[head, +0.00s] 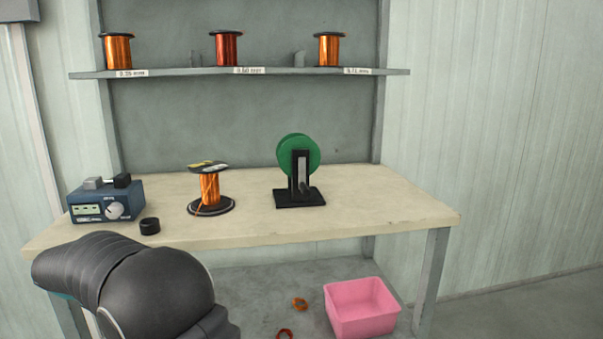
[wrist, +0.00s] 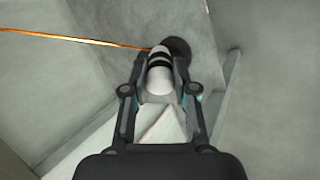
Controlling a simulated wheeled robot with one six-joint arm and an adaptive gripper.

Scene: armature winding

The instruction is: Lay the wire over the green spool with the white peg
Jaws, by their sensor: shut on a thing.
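The green spool (head: 298,156) stands upright on a black stand (head: 300,197) at the middle of the workbench. In the wrist view, my gripper (wrist: 163,78) is shut on the white peg (wrist: 159,82), which has a black band. The orange wire (wrist: 80,40) runs from the left edge of that view to the peg's upper end. A dark round shape (wrist: 178,48) sits just beyond the fingers. The head view shows my arm at the lower left but not my gripper or the peg. The green spool is not visible in the wrist view.
A copper wire reel (head: 209,188) stands left of the green spool on the workbench (head: 390,205). A pink bin (head: 361,309) is on the floor. The bench's right end is clear.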

